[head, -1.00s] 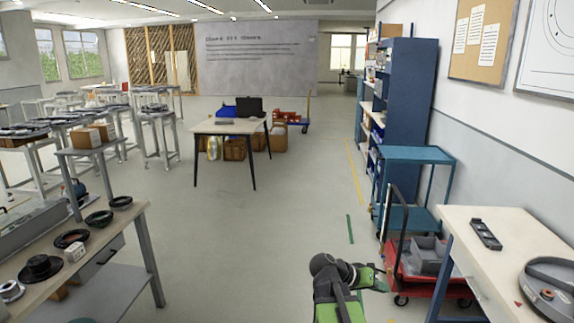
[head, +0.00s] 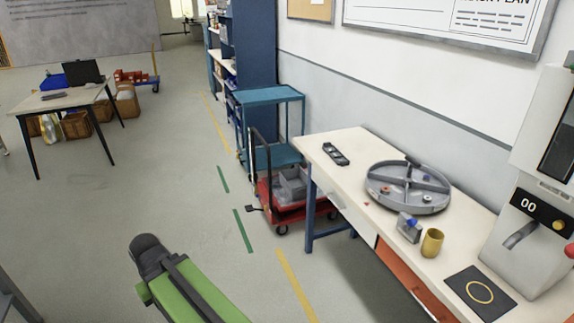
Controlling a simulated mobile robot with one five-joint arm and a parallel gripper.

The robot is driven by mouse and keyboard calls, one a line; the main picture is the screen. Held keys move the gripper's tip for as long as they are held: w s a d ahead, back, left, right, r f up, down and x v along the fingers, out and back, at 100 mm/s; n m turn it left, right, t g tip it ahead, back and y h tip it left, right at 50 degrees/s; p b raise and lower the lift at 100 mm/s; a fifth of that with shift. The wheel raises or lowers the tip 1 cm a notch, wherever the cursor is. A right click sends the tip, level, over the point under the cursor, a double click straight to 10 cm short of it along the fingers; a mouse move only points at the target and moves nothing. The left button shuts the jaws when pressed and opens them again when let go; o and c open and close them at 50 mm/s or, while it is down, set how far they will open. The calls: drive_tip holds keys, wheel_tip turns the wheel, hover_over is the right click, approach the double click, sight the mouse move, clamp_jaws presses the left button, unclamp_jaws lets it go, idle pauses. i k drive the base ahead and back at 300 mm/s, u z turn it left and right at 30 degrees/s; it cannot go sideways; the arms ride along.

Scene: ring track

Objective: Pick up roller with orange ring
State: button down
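A round grey tray (head: 440,206) split by cross walls lies on the white-topped bench (head: 345,150) at the right. A small piece with an orange-red mark (head: 385,186) sits in its left part; it may be the roller with the orange ring, but it is too small to tell. A small blue-marked piece (head: 427,179) is in another part of the tray. My green and black arm shows at the bottom left, well short of the bench. I cannot make out my gripper's fingers in this view.
On the bench are a dark slotted holder (head: 336,154), a grey block with a blue top (head: 409,228), a yellow cup (head: 432,243), a black mat with a yellow ring (head: 480,294) and a grey machine (head: 530,235). A red cart (head: 290,212) stands beside the bench. The floor left of it is clear.

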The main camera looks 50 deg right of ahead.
sight(385, 190)
drive_tip(key=z, duration=2.15)
drive_tip(key=k, duration=0.55)
drive_tip(key=u, duration=0.7)
drive_tip(key=i, duration=1.75)
drive_tip(key=u, duration=0.5)
drive_tip(key=i, duration=0.5)
